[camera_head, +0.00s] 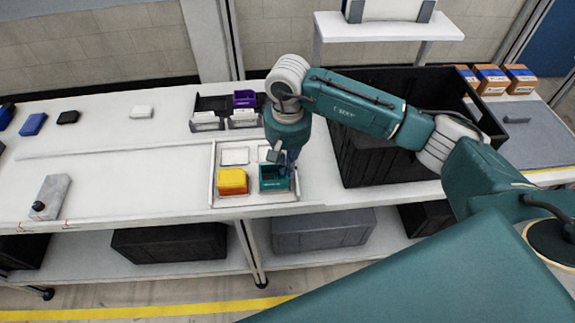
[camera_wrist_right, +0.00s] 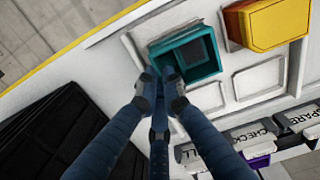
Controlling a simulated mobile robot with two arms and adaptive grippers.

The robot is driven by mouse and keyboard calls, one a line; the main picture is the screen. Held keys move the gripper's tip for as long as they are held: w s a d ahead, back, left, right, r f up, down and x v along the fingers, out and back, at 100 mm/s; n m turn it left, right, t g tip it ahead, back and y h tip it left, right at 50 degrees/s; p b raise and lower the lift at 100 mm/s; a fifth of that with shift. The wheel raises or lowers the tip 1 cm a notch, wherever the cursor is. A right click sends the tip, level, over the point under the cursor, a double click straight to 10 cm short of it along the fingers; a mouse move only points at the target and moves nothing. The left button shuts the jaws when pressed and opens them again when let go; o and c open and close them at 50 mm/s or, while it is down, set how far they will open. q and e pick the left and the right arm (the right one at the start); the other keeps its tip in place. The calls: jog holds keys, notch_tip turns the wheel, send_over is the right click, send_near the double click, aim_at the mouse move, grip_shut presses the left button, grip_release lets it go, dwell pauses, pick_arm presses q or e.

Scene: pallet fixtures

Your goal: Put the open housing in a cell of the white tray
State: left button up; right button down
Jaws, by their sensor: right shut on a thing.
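The open housing is a teal open-topped box (camera_head: 268,182) at the front right cell of the white tray (camera_head: 240,202). It also shows in the right wrist view (camera_wrist_right: 203,52), looking level or nearly so over that cell. Whether the housing's bottom touches the tray floor I cannot tell. A yellow box (camera_head: 232,181) sits in the front left cell. My left gripper is not in view.
The back left cell (camera_head: 235,156) is empty. Labelled bins (camera_head: 207,122) stand behind the tray, one with a purple box (camera_head: 244,98). A large black crate (camera_head: 365,150) stands close on the right. The table left of the tray is mostly clear.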

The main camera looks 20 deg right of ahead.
jog(key=shift+b, duration=0.35)
jog(key=shift+b, duration=0.45)
dwell(1.0)
jog(key=shift+f+b, duration=0.75)
jog(key=shift+b, duration=0.2)
dwell(0.6)
jog(key=c, duration=1.8)
grip_release()
jog(key=shift+c, duration=0.2)
jog(key=shift+r, duration=0.1)
notch_tip(320, 180, up, 12)
